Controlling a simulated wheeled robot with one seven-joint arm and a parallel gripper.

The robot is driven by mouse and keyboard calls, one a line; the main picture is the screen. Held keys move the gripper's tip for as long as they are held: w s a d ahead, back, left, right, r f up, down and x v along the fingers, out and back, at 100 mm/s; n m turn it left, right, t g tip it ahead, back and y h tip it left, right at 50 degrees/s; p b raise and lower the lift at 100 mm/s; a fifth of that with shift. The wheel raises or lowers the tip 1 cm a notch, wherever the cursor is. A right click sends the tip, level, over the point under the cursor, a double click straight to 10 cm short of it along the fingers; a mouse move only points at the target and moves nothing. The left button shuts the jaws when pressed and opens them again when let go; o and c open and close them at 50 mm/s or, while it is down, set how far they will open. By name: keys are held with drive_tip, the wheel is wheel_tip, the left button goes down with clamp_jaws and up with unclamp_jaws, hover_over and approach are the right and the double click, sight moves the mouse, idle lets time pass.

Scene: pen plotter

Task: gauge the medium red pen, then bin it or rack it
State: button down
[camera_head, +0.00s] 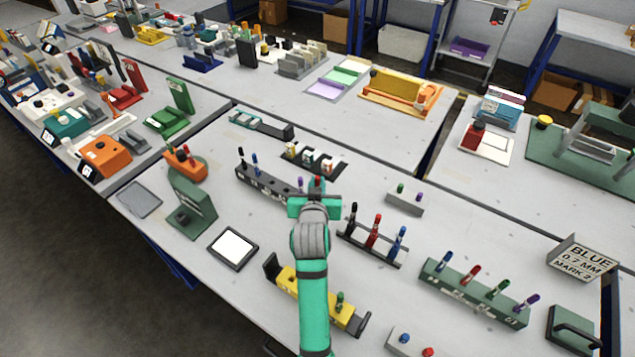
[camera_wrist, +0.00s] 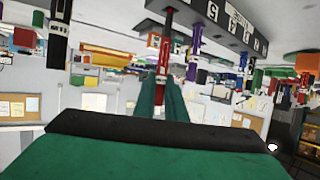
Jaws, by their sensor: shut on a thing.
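My gripper (camera_head: 314,207) is above the table at the right end of a dark grey lettered rack (camera_head: 268,188). It is shut on a red pen, whose red part (camera_head: 318,182) shows just beyond the gripper. In the wrist view, which looks upside down, the red pen (camera_wrist: 163,58) stands between my finger tips (camera_wrist: 164,92) and reaches toward the lettered rack (camera_wrist: 215,22). I cannot tell whether the pen is still seated in the rack. Other red pens stand in a dark rack (camera_head: 373,231) and in a green rack (camera_head: 472,274). Width marks are too small to read.
A sign (camera_head: 582,260) reads BLUE 0.7 MM MARK 2. A dark-framed white pad (camera_head: 233,247) and a green stand (camera_head: 191,205) lie farther left.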

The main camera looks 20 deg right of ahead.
drive_tip(key=shift+f, duration=1.9)
drive_tip(key=c, duration=1.7)
unclamp_jaws()
drive_tip(key=shift+c, duration=0.2)
drive_tip(key=shift+s, duration=0.1)
drive_tip(key=v, duration=1)
drive_tip(key=shift+s+a, duration=0.2)
drive_tip(key=shift+a, duration=0.1)
drive_tip(key=shift+s+d, duration=0.1)
